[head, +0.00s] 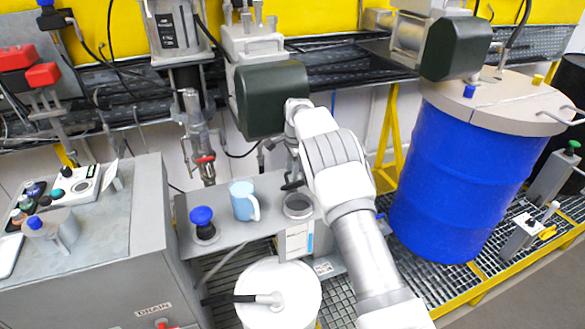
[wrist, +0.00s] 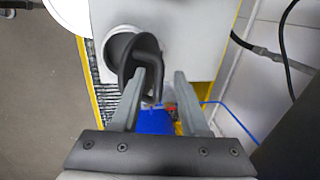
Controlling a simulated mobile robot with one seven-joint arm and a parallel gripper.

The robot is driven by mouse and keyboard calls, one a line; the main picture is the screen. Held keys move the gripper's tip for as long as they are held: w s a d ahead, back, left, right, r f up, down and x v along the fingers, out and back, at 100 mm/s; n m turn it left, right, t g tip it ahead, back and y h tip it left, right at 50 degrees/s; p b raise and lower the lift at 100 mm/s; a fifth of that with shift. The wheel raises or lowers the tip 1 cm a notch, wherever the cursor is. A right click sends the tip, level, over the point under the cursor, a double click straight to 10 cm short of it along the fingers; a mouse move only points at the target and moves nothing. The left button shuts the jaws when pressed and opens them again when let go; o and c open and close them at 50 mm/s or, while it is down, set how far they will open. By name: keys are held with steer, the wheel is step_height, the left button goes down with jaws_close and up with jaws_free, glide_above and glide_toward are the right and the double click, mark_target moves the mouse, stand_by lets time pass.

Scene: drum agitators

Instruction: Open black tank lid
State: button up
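The black lid (wrist: 140,52) shows in the wrist view at a round, pale-rimmed opening (wrist: 112,50) in a light flat surface. It looks tilted up from the opening, and a bent black handle (wrist: 158,80) comes down from it. My gripper (wrist: 166,78) is open, with its two grey fingers apart. The handle's lower end shows between the fingertips, close to the left finger; I cannot tell if they touch. In the head view the round opening (head: 298,206) is on the grey shelf, below my arm's end, and my arm hides most of the gripper.
A light blue mug (head: 243,201) and a blue-topped knob (head: 203,222) stand left of the opening on the shelf. A white drum (head: 279,295) is in front, below. A large blue drum (head: 455,175) stands at right. Machinery (head: 262,95) hangs close above my arm.

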steer(key=shift+r, duration=0.3)
steer(key=s+d+r, duration=0.1)
steer(key=s+r, duration=0.2)
steer(key=r, duration=1.4)
steer(key=shift+d+b, duration=0.2)
steer(key=shift+b, duration=0.15)
